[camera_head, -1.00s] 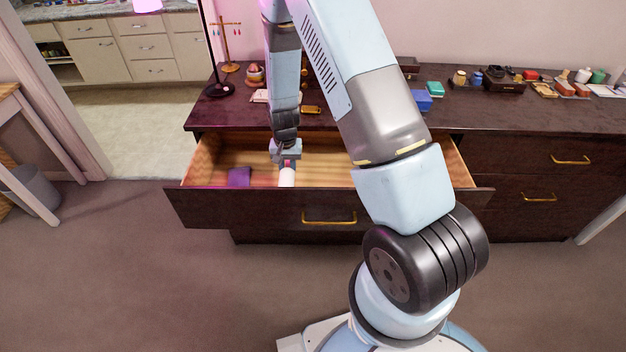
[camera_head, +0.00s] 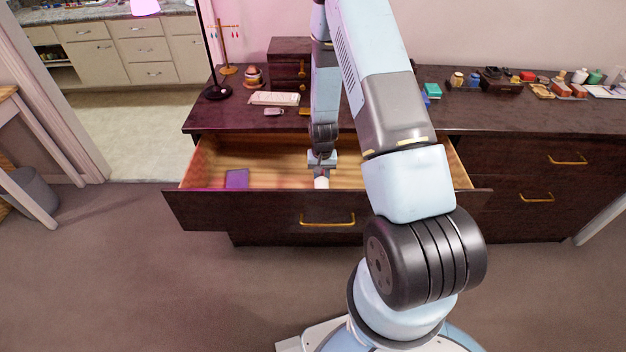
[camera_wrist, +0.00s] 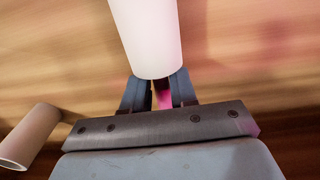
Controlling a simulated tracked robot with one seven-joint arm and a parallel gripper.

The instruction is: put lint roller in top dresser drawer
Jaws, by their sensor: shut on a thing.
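The lint roller has a white cylinder (camera_head: 321,183) and a pink handle, which shows in the wrist view (camera_wrist: 163,97). My gripper (camera_head: 321,168) is shut on the handle; in the wrist view its two fingers (camera_wrist: 160,92) stand on either side of it. The top dresser drawer (camera_head: 265,210) is pulled open, with a light wooden inside. The gripper and roller are over the middle of the drawer, near its front wall. I cannot tell whether the roller touches the drawer floor.
A purple flat item (camera_head: 237,179) lies in the drawer's left part. A pale hollow tube (camera_wrist: 28,137) shows at the lower left of the wrist view. The dresser top (camera_head: 225,118) holds a dark box (camera_head: 290,75), a lamp stand and several small items.

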